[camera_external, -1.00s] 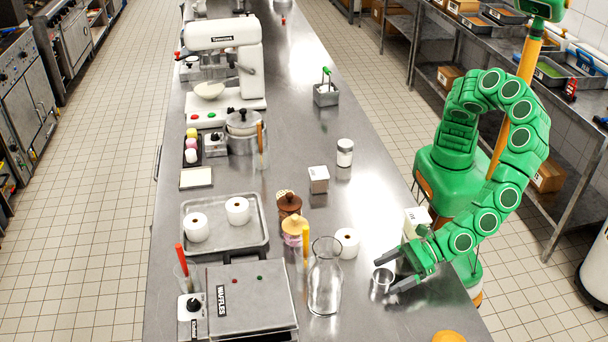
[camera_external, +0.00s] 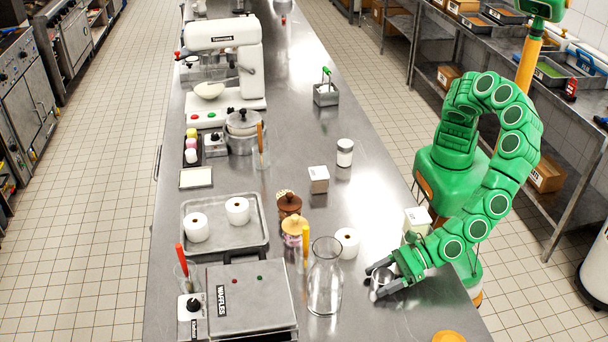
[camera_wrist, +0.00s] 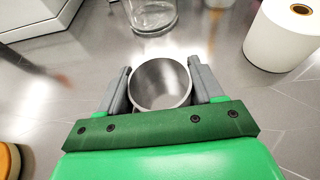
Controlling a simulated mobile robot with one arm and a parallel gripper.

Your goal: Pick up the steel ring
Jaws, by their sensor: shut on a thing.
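The steel ring (camera_wrist: 160,84) is a short, open metal cylinder. In the wrist view it sits between the two grey fingers of my gripper (camera_wrist: 160,88), which touch it on both sides. In the external view the ring (camera_external: 382,277) is at the right edge of the steel table, partly hidden by the fingers of my gripper (camera_external: 380,283). My gripper is shut on the ring. I cannot tell whether the ring is clear of the table.
A glass carafe (camera_external: 325,280) and a white paper roll (camera_external: 347,242) stand left of my gripper. A white box (camera_external: 416,218) stands behind it. An orange round thing (camera_external: 448,337) is at the front edge. Bare table (camera_external: 375,325) lies in front of my gripper.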

